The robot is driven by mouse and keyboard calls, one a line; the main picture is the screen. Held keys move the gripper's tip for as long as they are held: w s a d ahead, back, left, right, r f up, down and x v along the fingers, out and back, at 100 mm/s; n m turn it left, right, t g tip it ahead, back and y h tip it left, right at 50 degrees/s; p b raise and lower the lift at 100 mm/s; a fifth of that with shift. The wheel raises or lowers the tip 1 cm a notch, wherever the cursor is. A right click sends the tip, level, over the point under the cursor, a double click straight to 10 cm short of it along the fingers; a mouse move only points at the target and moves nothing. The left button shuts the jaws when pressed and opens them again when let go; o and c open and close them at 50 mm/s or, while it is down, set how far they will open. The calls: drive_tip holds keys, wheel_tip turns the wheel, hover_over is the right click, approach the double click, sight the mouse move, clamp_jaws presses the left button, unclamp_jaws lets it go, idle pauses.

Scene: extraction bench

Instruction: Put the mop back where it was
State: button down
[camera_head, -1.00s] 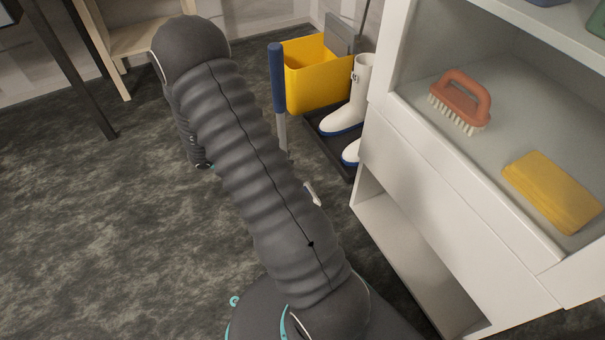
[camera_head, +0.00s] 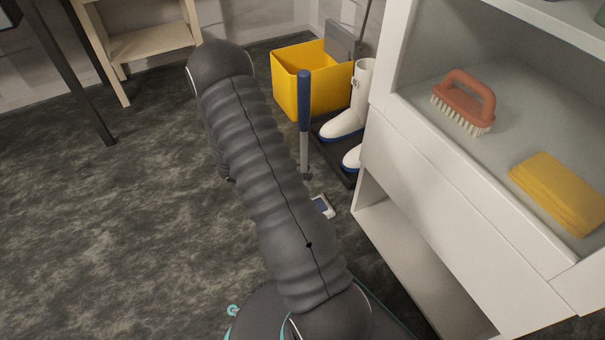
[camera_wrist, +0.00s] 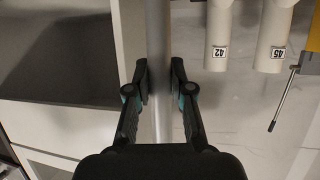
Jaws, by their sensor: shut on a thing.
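The mop's handle, with a blue grip (camera_head: 304,88) above a grey pole (camera_head: 304,145), stands nearly upright in front of the yellow bucket in the head view. In the wrist view, the grey pole (camera_wrist: 157,30) runs between the fingers of my gripper (camera_wrist: 160,82), which is shut on it. In the head view my arm hides most of the gripper.
White boots (camera_head: 347,108) stand on a dark tray (camera_head: 327,152) by the yellow bucket (camera_head: 290,82). A white cabinet (camera_head: 440,205) on the right holds a brush (camera_head: 463,100) and a yellow cloth (camera_head: 556,190). A wooden shelf (camera_head: 155,42) stands at the back left. The left floor is clear.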

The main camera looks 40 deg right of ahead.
idle(0.3)
drive_tip(key=c, duration=1)
unclamp_jaws()
drive_tip(key=shift+f, duration=0.1)
drive_tip(key=shift+c, duration=0.2)
